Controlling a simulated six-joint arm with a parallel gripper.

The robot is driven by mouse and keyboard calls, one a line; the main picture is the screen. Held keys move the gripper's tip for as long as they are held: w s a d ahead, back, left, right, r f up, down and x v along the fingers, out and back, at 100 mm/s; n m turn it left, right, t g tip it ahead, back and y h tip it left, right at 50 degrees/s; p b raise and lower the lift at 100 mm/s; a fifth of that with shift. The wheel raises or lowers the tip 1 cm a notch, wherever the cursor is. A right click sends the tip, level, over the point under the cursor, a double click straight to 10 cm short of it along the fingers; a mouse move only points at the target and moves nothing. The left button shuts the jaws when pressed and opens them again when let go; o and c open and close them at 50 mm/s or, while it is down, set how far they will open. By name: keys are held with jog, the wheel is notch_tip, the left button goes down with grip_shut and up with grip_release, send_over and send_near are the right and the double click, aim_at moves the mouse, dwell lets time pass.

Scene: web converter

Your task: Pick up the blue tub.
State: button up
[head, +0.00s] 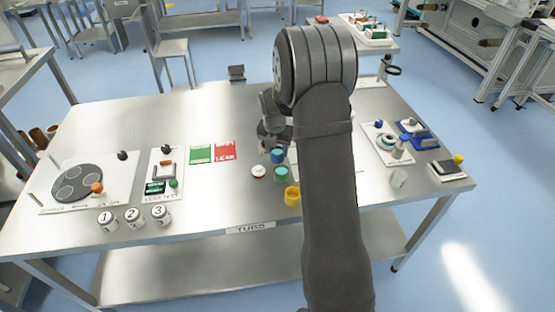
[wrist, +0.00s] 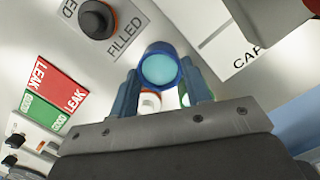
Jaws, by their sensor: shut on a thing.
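The blue tub (head: 277,156) shows in the head view just below my gripper (head: 272,137), left of my dark arm. In the wrist view the blue tub (wrist: 160,66) is a round blue rim with a pale cyan inside, between the two blue fingers of my gripper (wrist: 163,80). The fingers are shut on its sides. I cannot tell whether the tub touches the table or is slightly above it. My arm hides part of the table to the right.
A green tub (head: 281,174) and a yellow tub (head: 292,197) stand close in front of the blue one. A white and red piece (head: 258,171) is at their left. Numbered white jars (head: 133,217) stand at the left front.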

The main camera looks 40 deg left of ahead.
jog(key=shift+r, duration=2.15)
